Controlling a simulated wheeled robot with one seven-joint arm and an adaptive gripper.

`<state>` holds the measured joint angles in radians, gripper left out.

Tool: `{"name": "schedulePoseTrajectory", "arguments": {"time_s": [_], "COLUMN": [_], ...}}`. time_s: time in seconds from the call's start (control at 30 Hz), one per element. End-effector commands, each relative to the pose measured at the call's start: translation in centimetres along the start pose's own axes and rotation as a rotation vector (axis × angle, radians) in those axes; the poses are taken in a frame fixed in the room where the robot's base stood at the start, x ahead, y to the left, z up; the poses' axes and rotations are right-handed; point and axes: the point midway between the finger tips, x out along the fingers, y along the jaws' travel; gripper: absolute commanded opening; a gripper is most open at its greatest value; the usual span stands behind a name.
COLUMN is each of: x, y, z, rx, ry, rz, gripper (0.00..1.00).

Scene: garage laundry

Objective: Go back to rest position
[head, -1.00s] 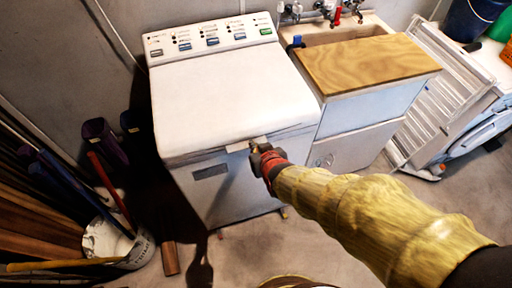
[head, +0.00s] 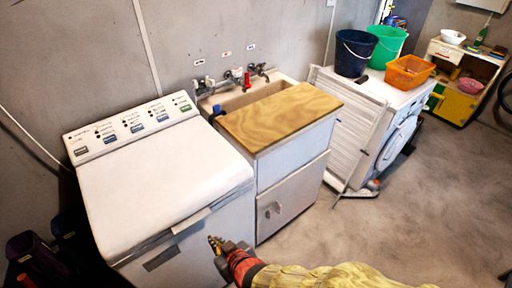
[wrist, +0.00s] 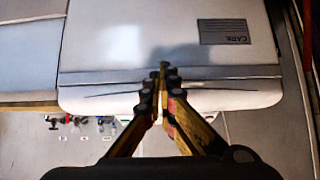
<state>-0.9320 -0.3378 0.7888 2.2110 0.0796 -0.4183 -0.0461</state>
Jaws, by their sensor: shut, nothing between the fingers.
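My gripper (head: 216,243) is at the lower middle of the head view, in front of the white top-loading washer (head: 160,190). My arm, in a yellow sleeve with a red part near the wrist, comes in from the bottom edge. In the wrist view the fingers (wrist: 163,70) are together at the tips with nothing between them. The washer front, with a grey "CARE" label, fills much of the wrist view behind the fingers. The washer lid is down. I cannot tell the exact gap between fingertips and washer.
A sink cabinet (head: 294,203) with a wooden board (head: 280,115) stands right of the washer. A white slatted panel (head: 350,125) leans beside a front-loading machine carrying blue (head: 354,55) and green buckets and an orange basket (head: 409,72). The floor (head: 400,230) at right is clear.

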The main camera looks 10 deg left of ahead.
Motion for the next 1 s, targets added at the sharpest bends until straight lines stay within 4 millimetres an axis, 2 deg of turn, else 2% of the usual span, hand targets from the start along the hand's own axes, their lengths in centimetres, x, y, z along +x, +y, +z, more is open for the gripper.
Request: {"name": "schedulePoseTrajectory", "arguments": {"time_s": [0.17,0.27,0.33,0.4,0.47,0.57,0.67,0.8,1.0], "x": [0.0,-0.2,-0.9,-2.2,-3.7,-6.6,-10.2,-16.6,-25.2], "y": [0.0,-0.2,-0.3,-0.4,-0.3,1.3,3.7,8.0,13.0], "z": [0.8,3.4,6.2,8.0,8.8,9.2,8.8,7.8,6.7], "rx": [0.003,0.004,0.004,0.003,0.007,0.037,0.092,0.205,0.381], "ry": [-0.03,-0.124,-0.225,-0.319,-0.387,-0.478,-0.551,-0.621,-0.628], "rz": [-0.001,-0.006,-0.011,-0.017,-0.017,0.003,0.04,0.115,0.237], "gripper": [0.0,0.0,0.0,0.0,0.0,0.0,0.0,0.0,0.0]}}
